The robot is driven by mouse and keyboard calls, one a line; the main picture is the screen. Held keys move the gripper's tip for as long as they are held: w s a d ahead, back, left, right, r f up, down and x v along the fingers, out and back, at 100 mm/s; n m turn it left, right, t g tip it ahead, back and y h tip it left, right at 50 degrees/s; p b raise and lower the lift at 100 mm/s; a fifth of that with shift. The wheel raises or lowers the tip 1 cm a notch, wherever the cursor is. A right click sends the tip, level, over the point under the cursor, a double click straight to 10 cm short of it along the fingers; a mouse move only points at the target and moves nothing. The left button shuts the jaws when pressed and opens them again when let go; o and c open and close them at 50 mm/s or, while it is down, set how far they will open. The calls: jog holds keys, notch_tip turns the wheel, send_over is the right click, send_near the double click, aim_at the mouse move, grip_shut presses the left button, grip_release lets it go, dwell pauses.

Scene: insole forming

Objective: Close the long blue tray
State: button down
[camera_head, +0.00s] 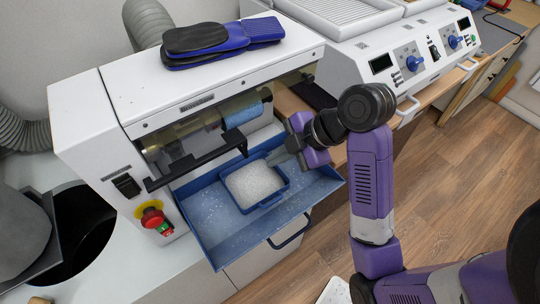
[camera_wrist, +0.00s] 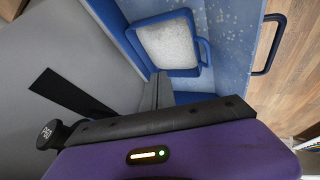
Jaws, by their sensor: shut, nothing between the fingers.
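The long blue tray (camera_head: 222,250) is pulled out of the front of the white machine, with a black handle (camera_head: 289,232) on its front edge. White dust specks lie on its floor. A smaller blue container (camera_head: 285,187) full of white granules sits inside it. In the wrist view the tray floor (camera_wrist: 230,75) is at the upper right, with its black handle (camera_wrist: 268,45) at the right. My gripper (camera_head: 273,158) is shut and empty, over the tray's back right part beside the small container. The fingers also show in the wrist view (camera_wrist: 158,80); contact cannot be told.
The white machine (camera_head: 100,120) has a black bar handle (camera_head: 200,165) above the tray and a red stop button (camera_head: 151,217) at left. Blue-black insoles (camera_head: 215,40) lie on top. A white control unit (camera_head: 370,50) stands at right. Open wooden floor (camera_head: 440,160) lies at right.

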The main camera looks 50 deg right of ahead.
jog(key=s+d+f, duration=0.1)
jog(key=d, duration=0.3)
jog(key=s+d+f+p, duration=0.1)
jog(key=d, duration=0.4)
jog(key=s+d+f+p, duration=0.1)
jog(key=d, duration=0.3)
jog(key=shift+s+d, duration=0.2)
jog(key=shift+d, duration=0.05)
jog(key=b+x, duration=0.7)
jog(key=x, duration=0.1)
jog(key=shift+w+a+f, duration=0.2)
jog(key=shift+w+f, duration=0.05)
jog(key=shift+w+d+r, duration=0.1)
jog(key=shift+w+d, duration=0.1)
jog(key=shift+w, duration=0.4)
jog(key=shift+w+d+r, duration=0.1)
jog(key=shift+w+d, duration=0.1)
jog(key=shift+w, duration=0.4)
jog(key=shift+w+d+f+p, duration=0.1)
jog(key=shift+w+d+p, duration=0.1)
jog(key=shift+w+p, duration=0.4)
jog(key=shift+w, duration=0.2)
